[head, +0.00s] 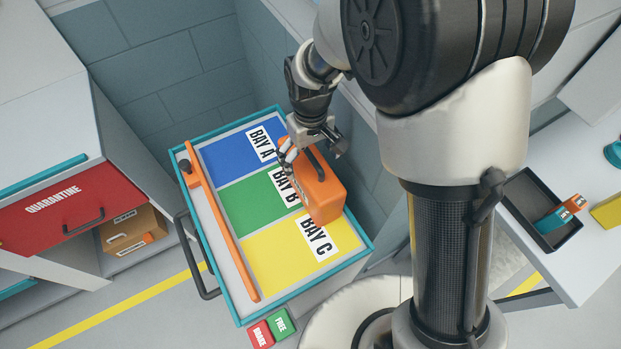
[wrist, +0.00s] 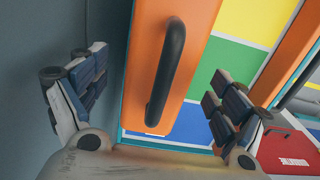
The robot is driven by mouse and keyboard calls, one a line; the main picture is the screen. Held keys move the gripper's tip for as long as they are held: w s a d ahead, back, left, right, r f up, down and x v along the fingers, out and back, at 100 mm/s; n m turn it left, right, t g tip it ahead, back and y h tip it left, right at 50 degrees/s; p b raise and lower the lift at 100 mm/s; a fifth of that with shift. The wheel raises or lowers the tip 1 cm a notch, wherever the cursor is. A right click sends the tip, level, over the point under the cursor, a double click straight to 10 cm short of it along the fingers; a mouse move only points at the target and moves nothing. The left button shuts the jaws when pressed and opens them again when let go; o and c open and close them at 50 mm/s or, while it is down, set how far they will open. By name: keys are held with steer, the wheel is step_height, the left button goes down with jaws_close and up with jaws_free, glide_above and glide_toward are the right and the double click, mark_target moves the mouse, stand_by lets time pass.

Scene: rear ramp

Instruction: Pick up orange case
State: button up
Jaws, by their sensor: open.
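The orange case (head: 319,190) with a dark handle stands on the cart's top (head: 302,290), along the right side by the Bay A, B and C labels. My gripper (head: 312,155) is at the case's far end, above it, in the head view. In the wrist view the case (wrist: 143,75) and its black handle (wrist: 168,70) lie between the two spread fingers of my gripper (wrist: 150,100). The fingers are open and stand apart from the handle on both sides. The head view does not clearly show whether a finger touches the case.
An orange bar (head: 221,228) lies along the cart's left side. A red quarantine drawer (head: 55,205) and a cardboard box (head: 130,232) are at the left. A dark tray (head: 540,205) sits on the right bench. A grey wall stands close behind the cart.

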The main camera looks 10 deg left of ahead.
steer(key=shift+s+f+b, duration=0.1)
steer(key=shift+f+b, duration=1)
steer(key=shift+f, duration=1.95)
steer(key=shift+r, duration=0.1)
steer(key=shift+c, duration=0.2)
steer(key=c, duration=1.7)
steer(key=shift+c, duration=0.5)
steer(key=shift+r, duration=0.1)
